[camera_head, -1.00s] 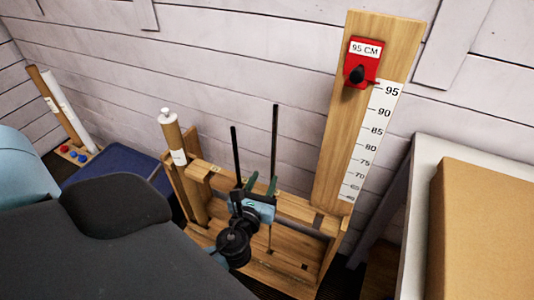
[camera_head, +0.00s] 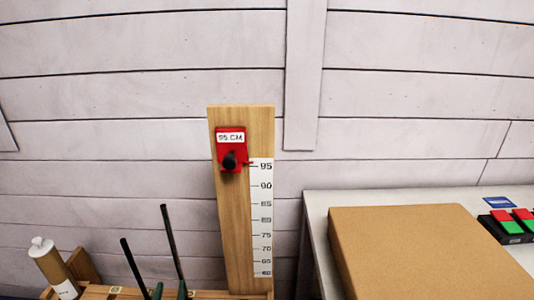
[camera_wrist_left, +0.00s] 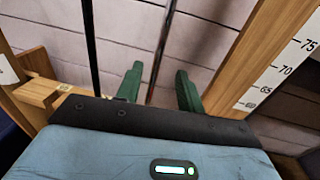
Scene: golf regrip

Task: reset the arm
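My left gripper (camera_head: 169,291) shows only as green fingertips at the bottom edge of the head view. In the left wrist view its two green fingers (camera_wrist_left: 159,88) stand apart with a clear gap. A dark thin shaft (camera_wrist_left: 161,50) passes upright between or just beyond them without visible contact; I cannot tell its depth. A second dark shaft (camera_wrist_left: 91,45) stands left of the fingers. In the head view both shafts show, the left one (camera_head: 133,268) and the right one (camera_head: 172,243), leaning slightly. Their lower ends are hidden. My right gripper is in neither current view.
A wooden height board (camera_head: 232,200) carries a red marker block (camera_head: 230,143) near 95. A capped tan tube (camera_head: 52,262) stands lower left. A table (camera_head: 320,225) at right holds a brown box (camera_head: 425,250) and red-green blocks (camera_head: 510,222). The wall stands close behind.

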